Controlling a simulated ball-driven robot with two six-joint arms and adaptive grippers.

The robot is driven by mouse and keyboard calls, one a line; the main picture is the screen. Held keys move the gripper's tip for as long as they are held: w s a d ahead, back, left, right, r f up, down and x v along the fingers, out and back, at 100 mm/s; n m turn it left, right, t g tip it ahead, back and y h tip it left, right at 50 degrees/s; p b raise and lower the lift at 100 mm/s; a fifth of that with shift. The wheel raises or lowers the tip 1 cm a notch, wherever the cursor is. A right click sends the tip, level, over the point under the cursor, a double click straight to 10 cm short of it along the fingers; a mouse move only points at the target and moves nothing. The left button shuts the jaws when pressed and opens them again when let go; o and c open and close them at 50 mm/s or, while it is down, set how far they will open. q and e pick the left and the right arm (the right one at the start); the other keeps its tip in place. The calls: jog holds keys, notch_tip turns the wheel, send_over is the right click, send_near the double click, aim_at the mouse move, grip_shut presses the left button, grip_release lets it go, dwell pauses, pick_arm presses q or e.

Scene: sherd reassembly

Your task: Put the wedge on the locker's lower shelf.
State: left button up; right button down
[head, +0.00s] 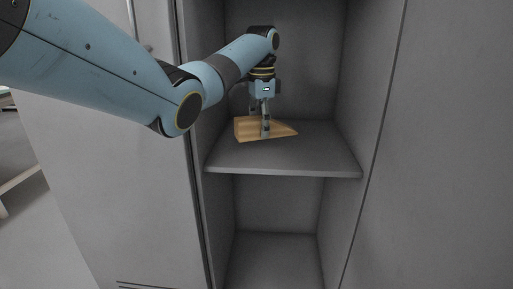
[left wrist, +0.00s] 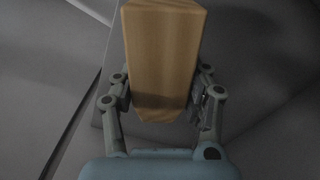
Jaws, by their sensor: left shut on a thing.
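The wedge (head: 246,130) is a light wooden, tapered block inside the open grey locker, over the shelf (head: 290,157) in the middle of the head view. My left gripper (head: 261,122) points down from above and is shut on the wedge. In the left wrist view the wedge (left wrist: 163,55) sits between the two fingers of the left gripper (left wrist: 162,97). I cannot tell whether its underside touches the shelf. My right gripper is not in view.
Below the shelf is an empty compartment with a bare floor (head: 275,262). The locker's side walls are close on both sides, and my left arm reaches in from the left. The front and right of the shelf are clear.

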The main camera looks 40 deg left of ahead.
aim_at(253, 152)
pick_arm(q)
jog(key=a+f, duration=0.1)
jog(key=a+f+b, duration=0.1)
jog(key=a, duration=0.1)
notch_tip(253, 152, down, 3)
jog(key=shift+s+f+b, duration=0.1)
jog(key=shift+f+b, duration=0.05)
jog(key=shift+b, duration=0.5)
jog(key=shift+f, duration=0.35)
jog(key=shift+r, duration=0.1)
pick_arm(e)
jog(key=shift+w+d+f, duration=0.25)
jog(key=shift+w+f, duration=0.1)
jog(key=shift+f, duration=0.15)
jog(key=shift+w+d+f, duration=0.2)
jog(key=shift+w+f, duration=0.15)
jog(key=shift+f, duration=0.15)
pick_arm(q)
jog(key=o, duration=1.3)
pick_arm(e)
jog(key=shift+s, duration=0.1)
